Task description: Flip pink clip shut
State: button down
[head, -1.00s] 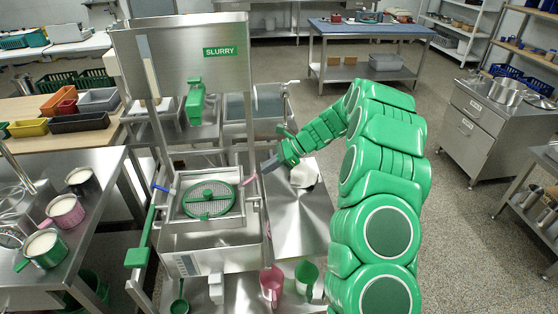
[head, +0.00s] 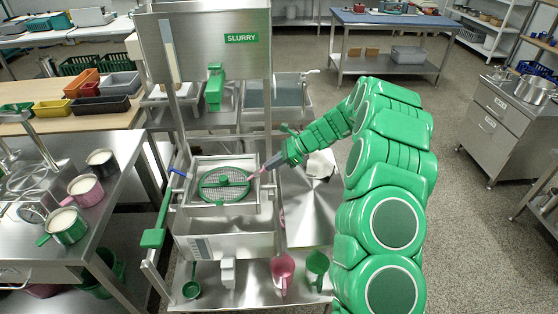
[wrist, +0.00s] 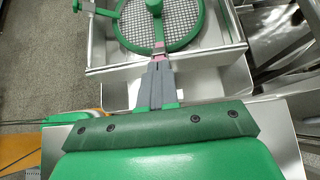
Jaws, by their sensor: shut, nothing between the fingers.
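The pink clip (head: 257,173) is at the right rim of the steel tray (head: 190,203), which holds a round green-framed mesh screen (head: 223,184). My gripper (head: 266,167) is shut with no object in it, and its fingertips are at the clip from the right. In the wrist view, pink parts of the clip (wrist: 160,46) show just beyond the tips of the grey fingers (wrist: 159,60), by the screen's edge. They look to be touching or almost touching. The fingers hide part of the clip, so I cannot tell if it is fully closed.
A blue clip (head: 180,173) is at the tray's left rim. A green lever handle (head: 153,238) hangs left of the machine. A steel panel labelled SLURRY (head: 242,38) stands above. Pink (head: 283,270) and green (head: 317,265) jugs stand below, at the front.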

jog(key=shift+x, duration=0.95)
jog(key=shift+d, duration=0.1)
jog(key=v, duration=1.4)
jog(key=s+a+r+n+g+h, duration=0.1)
jog(key=s+a+r+n, duration=0.2)
jog(key=s, duration=0.4)
jog(key=s+a+r+n+g+h, duration=0.1)
jog(key=s+a+r+n+h, duration=0.15)
jog(key=s+r, duration=0.4)
jog(key=s+a+r+n+h, duration=0.1)
jog(key=s+a+r+n, duration=0.2)
jog(key=s, duration=0.6)
jog(key=s+d+n+h, duration=0.2)
jog(key=s+d+n, duration=0.1)
jog(key=s, duration=0.6)
jog(key=s+d+n+h, duration=0.2)
jog(key=s+d+n, duration=0.1)
jog(key=s, duration=0.7)
jog(key=s+d+n+h, duration=0.2)
jog(key=s+d+n, duration=0.1)
jog(key=s, duration=0.6)
jog(key=shift+s+d, duration=0.3)
jog(key=shift+d, duration=0.3)
